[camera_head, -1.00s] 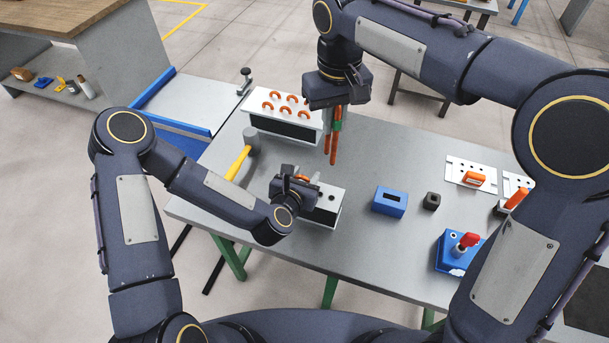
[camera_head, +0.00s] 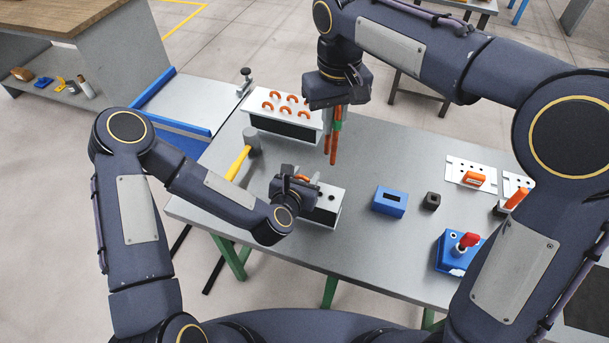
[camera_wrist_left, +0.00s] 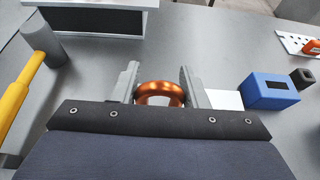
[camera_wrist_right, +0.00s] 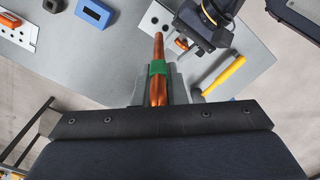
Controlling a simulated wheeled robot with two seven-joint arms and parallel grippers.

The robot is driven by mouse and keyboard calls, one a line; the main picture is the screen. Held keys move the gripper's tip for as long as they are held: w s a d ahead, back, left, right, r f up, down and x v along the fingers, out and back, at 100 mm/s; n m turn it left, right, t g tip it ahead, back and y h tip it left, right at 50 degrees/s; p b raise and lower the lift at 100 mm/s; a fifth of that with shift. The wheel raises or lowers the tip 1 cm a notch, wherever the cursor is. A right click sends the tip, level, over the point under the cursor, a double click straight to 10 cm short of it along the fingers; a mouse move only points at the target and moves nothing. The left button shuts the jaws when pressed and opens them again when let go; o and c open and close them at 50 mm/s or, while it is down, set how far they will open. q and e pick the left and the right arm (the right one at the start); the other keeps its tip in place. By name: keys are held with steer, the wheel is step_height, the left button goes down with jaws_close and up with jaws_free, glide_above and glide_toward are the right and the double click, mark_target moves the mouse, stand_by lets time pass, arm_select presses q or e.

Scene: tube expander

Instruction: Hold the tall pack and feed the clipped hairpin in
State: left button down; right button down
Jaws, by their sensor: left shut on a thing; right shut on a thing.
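The white-topped pack (camera_head: 327,206) stands on the table near its front, partly hidden by my left gripper (camera_head: 299,178). My left gripper is shut on its left end, with an orange copper bend (camera_wrist_left: 160,94) between the fingers. My right gripper (camera_head: 336,112) is shut on the copper hairpin (camera_head: 332,152) above the table, behind the pack. The hairpin's legs point down, with a green clip (camera_wrist_right: 157,67) around them in the right wrist view. The hairpin is apart from the pack.
A wider pack with several copper bends (camera_head: 283,112) stands at the back left. A yellow-handled hammer (camera_head: 239,161) lies left. A blue block (camera_head: 389,201), a dark block (camera_head: 431,201), white plates (camera_head: 471,174) and a blue fixture (camera_head: 453,252) are to the right.

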arm_select(q)
steer(key=c, duration=0.8)
jaws_free()
steer(key=shift+o, duration=0.2)
steer(key=v, duration=1.2)
